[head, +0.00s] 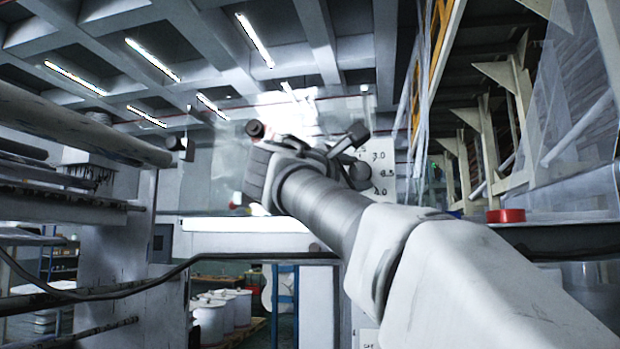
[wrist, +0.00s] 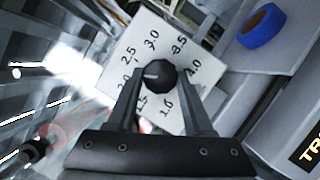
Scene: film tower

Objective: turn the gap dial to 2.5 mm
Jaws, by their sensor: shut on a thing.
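The gap dial is a dark, many-sided knob (wrist: 158,77) on a white plate (wrist: 180,125) marked from 1.0 to 4.0. A short light mark on the knob points left, between the 2.0 and 2.5 figures; the exact reading is hard to tell. My gripper (wrist: 160,88) is shut on the knob, one finger on each side. The lower figures are partly covered by the fingers.
Large rollers (head: 80,125) are at the left.

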